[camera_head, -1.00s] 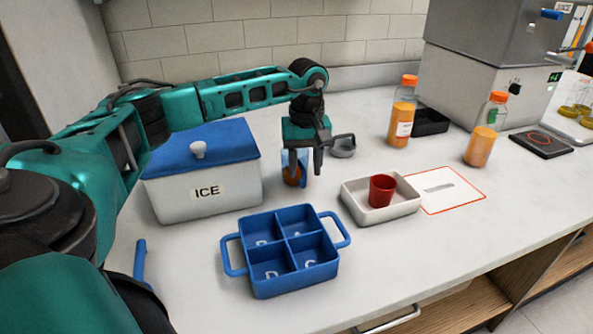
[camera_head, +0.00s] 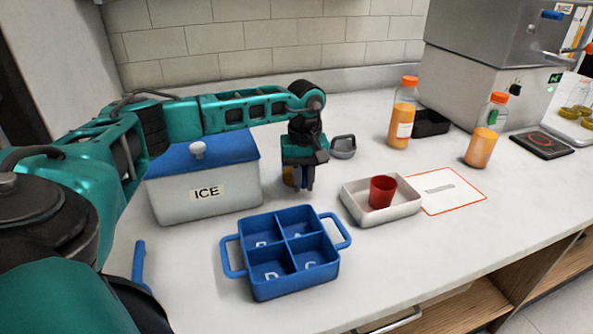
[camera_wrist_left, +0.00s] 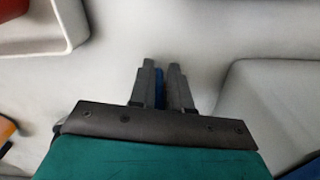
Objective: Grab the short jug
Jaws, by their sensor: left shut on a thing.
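The short jug (camera_head: 288,177) is a small clear, bluish vessel with orange contents, beside the ice box on the counter. It is mostly hidden behind my left gripper in the head view. My left gripper (camera_head: 304,186) points down at the jug's right side, its fingers close together. In the left wrist view a thin blue strip (camera_wrist_left: 160,88) shows between the fingers of my left gripper (camera_wrist_left: 162,66). It looks like part of the jug, and the fingers are shut on it. My right gripper is not in view.
A white ice box (camera_head: 205,193) with a blue lid stands left. A blue four-compartment tray (camera_head: 332,264) is in front. A white tray (camera_head: 406,208) with a red cup (camera_head: 382,192) is right. A grey metal vessel (camera_head: 343,147) stands behind. Two bottles (camera_head: 402,112) (camera_head: 486,130) stand farther right.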

